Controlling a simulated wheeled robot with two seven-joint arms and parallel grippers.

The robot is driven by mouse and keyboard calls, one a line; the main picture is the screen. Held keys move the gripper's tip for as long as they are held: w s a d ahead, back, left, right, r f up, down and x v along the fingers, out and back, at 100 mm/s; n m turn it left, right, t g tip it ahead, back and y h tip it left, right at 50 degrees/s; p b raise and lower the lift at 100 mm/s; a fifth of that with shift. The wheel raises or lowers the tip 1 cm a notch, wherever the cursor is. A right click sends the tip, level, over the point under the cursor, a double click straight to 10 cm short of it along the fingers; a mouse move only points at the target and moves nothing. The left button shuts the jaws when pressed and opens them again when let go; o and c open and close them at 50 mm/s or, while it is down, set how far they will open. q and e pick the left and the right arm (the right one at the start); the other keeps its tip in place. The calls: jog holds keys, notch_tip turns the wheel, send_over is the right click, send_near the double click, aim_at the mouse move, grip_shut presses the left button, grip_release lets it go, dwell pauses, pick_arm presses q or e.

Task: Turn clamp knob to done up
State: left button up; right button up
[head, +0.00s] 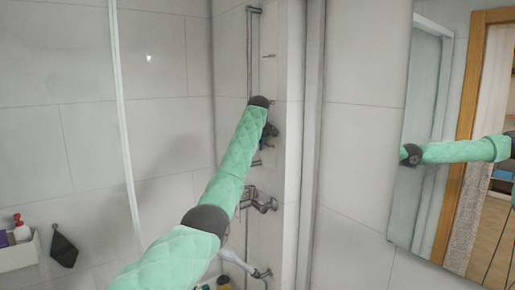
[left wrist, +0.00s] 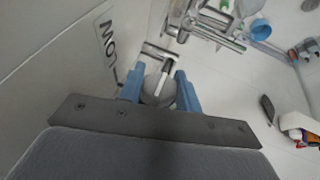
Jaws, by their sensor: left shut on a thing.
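My left arm reaches up into the tiled shower corner. My left gripper (head: 268,138) is small and partly hidden by my arm in the head view, close to the wall beside the chrome rail (head: 249,50). In the left wrist view, its two blue fingers (left wrist: 159,92) are shut on a rounded grey knob (left wrist: 158,88), one finger on each side. The knob sits in front of chrome fittings (left wrist: 158,52). I cannot read its turn angle clearly. In the head view the knob is hidden. My right gripper is not in view.
A chrome mixer tap (head: 262,203) is on the wall below my gripper. A white caddy (head: 20,252) with bottles hangs at the lower left. A mirror (head: 405,180) at the right reflects a green arm. Dark lettering (left wrist: 108,45) shows on the wall in the wrist view.

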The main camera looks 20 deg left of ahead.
pick_arm(q)
jog(key=o, duration=1)
jog(key=shift+c, duration=0.2)
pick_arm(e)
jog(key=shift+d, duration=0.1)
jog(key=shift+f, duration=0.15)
pick_arm(q)
jog(key=shift+s+d+r+b, duration=0.1)
jog(key=shift+s+r+b, duration=0.05)
jog(key=shift+r+b, duration=0.2)
jog(key=b+v, duration=0.4)
jog(key=v, duration=0.3)
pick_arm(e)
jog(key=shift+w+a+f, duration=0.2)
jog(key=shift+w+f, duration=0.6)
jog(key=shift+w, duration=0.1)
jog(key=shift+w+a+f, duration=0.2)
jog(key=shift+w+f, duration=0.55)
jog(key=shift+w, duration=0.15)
pick_arm(q)
jog(key=shift+s, duration=0.1)
